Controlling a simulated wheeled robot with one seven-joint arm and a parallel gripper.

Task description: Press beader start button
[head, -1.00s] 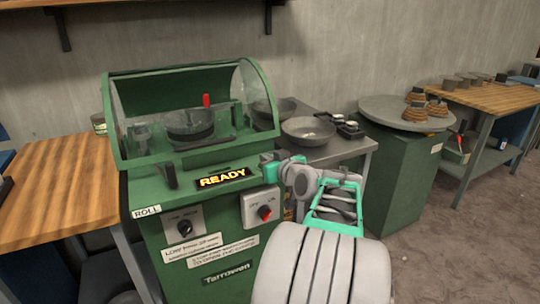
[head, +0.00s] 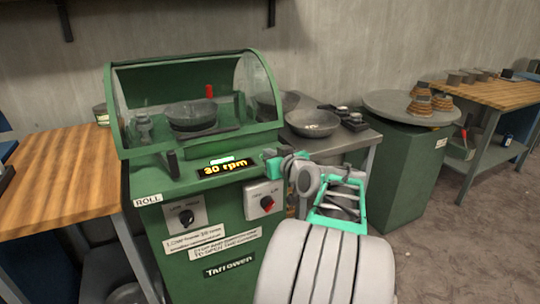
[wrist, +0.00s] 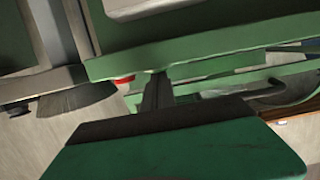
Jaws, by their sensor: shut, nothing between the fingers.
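The green beader machine (head: 215,225) stands in the middle of the head view. Its display (head: 224,169) reads "30 rpm", with a bright green strip (head: 222,160) just above it. A white panel with a red knob (head: 267,203) is on the front below the display's right end. My teal gripper (head: 272,161) is shut and empty, at the right end of the machine's top ledge; whether it touches is unclear. I cannot pick out a start button; it may be hidden by the gripper. In the wrist view a small red part (wrist: 124,79) shows beside a green edge.
A curved clear guard (head: 255,85) covers a dark bowl (head: 190,115) on the machine. A metal table with another bowl (head: 312,123) stands right behind. A wooden table (head: 60,180) is at left. A green pedestal with a round top (head: 385,105) is at right.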

